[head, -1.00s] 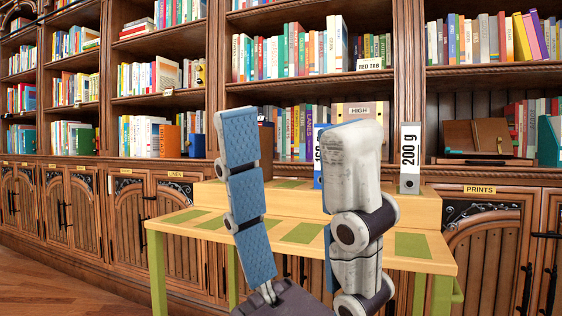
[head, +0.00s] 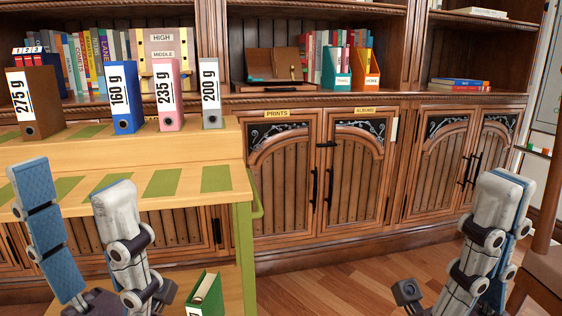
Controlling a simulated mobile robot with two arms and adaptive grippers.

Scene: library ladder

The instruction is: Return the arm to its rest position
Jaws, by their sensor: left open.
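My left gripper (head: 74,182) stands fingers up at the lower left, in front of the wooden table (head: 246,196). Its blue-padded finger and grey finger are spread apart with nothing between them. My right gripper (head: 505,190) points up at the lower right, in front of the cabinets and clear of the table. Its fingers overlap from this side, so its opening cannot be judged. I see nothing held in it.
Upright binders stand on the table's raised back ledge: brown (head: 35,100), blue (head: 124,98), pink (head: 169,95) and grey (head: 211,101). A green binder (head: 206,296) is low by the table. A wooden chair (head: 545,265) stands at the right edge. Floor between is clear.

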